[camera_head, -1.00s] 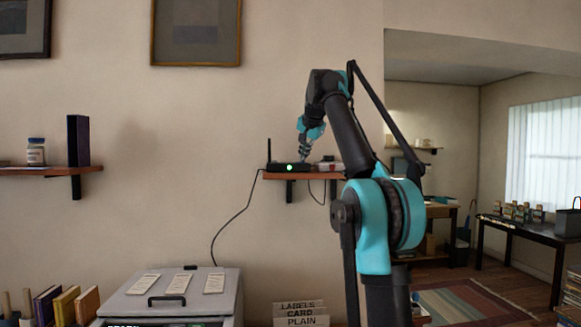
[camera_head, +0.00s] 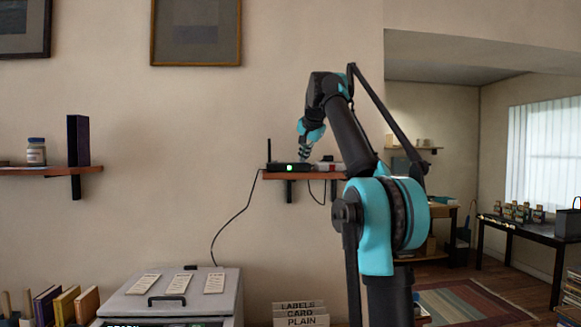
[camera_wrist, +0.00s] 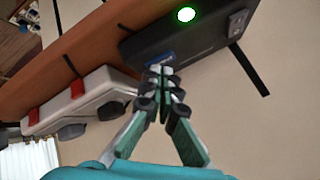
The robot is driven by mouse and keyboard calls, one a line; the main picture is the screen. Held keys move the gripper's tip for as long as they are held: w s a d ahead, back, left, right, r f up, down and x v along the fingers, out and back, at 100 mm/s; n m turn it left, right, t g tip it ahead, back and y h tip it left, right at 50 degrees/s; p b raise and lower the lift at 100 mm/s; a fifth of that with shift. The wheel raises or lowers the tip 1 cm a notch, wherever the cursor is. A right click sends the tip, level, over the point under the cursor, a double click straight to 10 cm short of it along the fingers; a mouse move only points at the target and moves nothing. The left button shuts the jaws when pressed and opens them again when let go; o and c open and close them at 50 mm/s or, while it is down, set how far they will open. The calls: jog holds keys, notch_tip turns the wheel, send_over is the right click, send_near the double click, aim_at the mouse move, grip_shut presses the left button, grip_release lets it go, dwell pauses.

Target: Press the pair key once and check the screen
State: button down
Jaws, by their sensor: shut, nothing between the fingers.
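The black box (camera_head: 289,167) with an upright antenna sits on the small wall shelf (camera_head: 305,176), its round light lit green-white. In the wrist view the box (camera_wrist: 200,40) shows the bright light (camera_wrist: 187,14) and a small blue patch (camera_wrist: 160,60) on its edge; I cannot tell whether the patch is the pair key. My gripper (camera_wrist: 161,72) is shut and empty, its fingertips at the blue patch. I cannot tell whether they touch it. In the head view my gripper (camera_head: 303,156) is over the right end of the box. A grey machine (camera_head: 135,305) below shows partly cut-off lettering at the bottom edge.
A white device with red parts (camera_wrist: 85,104) lies beside the box on the shelf. A cable hangs from the shelf down to the grey machine. A second shelf (camera_head: 50,170) holds a jar (camera_head: 36,151) and a dark upright block (camera_head: 78,140). The wall between the shelves is clear.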

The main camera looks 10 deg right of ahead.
dwell(0.5)
jog(key=shift+r, duration=0.35)
dwell(0.5)
